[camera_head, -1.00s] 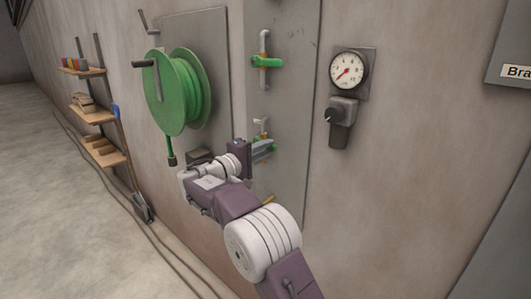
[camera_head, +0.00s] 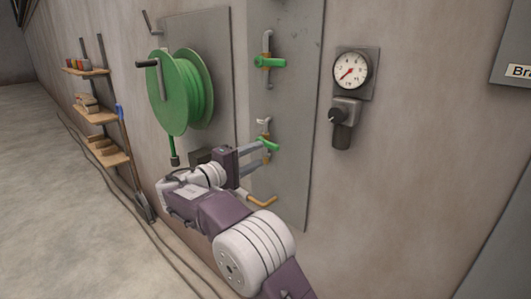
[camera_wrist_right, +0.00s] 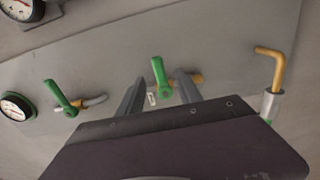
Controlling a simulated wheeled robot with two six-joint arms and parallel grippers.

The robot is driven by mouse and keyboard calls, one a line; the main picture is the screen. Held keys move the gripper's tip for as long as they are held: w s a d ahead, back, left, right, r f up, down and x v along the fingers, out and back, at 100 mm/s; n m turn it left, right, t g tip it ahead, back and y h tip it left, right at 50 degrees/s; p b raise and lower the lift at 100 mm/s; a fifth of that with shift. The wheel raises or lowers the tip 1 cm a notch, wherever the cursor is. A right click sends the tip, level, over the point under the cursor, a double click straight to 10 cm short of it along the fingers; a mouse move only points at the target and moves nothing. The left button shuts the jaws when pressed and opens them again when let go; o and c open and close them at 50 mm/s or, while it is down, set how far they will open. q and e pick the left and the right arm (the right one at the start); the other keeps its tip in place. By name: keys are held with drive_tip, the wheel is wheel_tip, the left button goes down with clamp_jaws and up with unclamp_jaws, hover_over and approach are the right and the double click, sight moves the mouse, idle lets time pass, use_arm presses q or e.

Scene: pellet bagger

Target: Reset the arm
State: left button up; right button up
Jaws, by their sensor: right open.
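My right gripper (camera_head: 262,154) is open at the middle valve on the grey wall panel. Its two grey fingers stand apart, one on each side of the valve's green lever (camera_head: 269,144). In the right wrist view the fingers (camera_wrist_right: 160,88) straddle that green lever (camera_wrist_right: 158,72), with gaps showing on both sides. I cannot tell whether either finger touches the valve body. My left gripper is not in view.
An upper valve with a green handle (camera_head: 270,62) and a low orange bent pipe (camera_head: 262,202) share the panel. A green hose reel (camera_head: 172,92) hangs left of it. A gauge (camera_head: 350,70) is to the right. Shelves (camera_head: 97,116) stand far left.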

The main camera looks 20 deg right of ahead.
drive_tip(key=v, duration=0.3)
drive_tip(key=shift+s+a, duration=0.15)
drive_tip(key=shift+a, duration=0.1)
